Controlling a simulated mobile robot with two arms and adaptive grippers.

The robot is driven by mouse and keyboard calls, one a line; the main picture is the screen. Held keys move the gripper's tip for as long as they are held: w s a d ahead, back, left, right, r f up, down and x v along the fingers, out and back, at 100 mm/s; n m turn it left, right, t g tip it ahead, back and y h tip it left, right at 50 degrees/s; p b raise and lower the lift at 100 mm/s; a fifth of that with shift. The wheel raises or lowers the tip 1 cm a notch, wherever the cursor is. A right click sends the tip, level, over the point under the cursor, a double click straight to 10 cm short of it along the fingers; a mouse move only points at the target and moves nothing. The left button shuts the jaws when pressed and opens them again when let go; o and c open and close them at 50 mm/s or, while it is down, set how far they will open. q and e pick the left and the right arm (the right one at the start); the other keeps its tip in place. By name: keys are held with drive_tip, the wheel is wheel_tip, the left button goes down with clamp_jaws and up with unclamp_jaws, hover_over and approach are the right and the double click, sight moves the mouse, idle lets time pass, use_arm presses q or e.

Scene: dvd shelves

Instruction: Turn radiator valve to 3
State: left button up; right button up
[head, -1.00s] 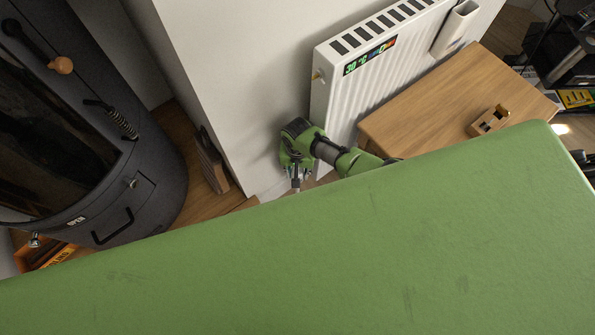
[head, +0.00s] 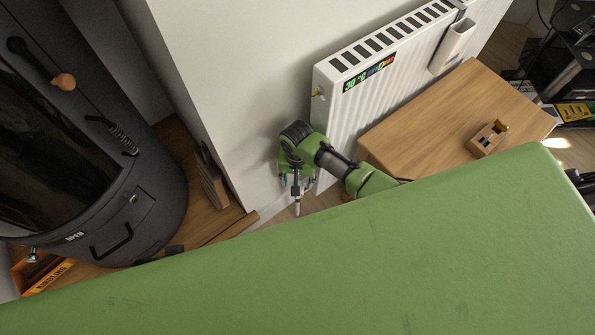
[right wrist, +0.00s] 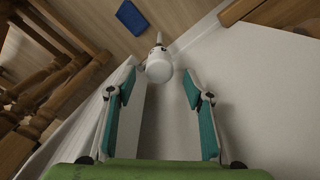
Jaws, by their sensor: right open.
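The radiator (head: 330,120) is white and stands against the wall, with a lit strip on its front. A white, rounded radiator valve (right wrist: 159,66) shows in the right wrist view, on a thin stem near the floor. My right gripper (right wrist: 158,84) is open, with one teal-padded finger on each side of the line to the valve. The valve is ahead, around the fingertips; contact cannot be told. Numbers on the valve are too small to read. In the head view my right gripper (head: 297,190) points down beside the radiator's lower left end and the valve cannot be made out.
A wooden table (head: 425,115) with a small wooden item (head: 487,139) stands close to the radiator. A dark stove (head: 90,150) is at left. In the right wrist view, wooden rails (right wrist: 50,80) are at left and a blue object (right wrist: 132,17) lies on the floor.

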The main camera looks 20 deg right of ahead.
wheel_tip(320, 180, up, 7)
drive_tip(key=shift+f, duration=0.2)
drive_tip(key=shift+s+f, duration=0.1)
drive_tip(key=shift+s, duration=0.05)
idle(0.5)
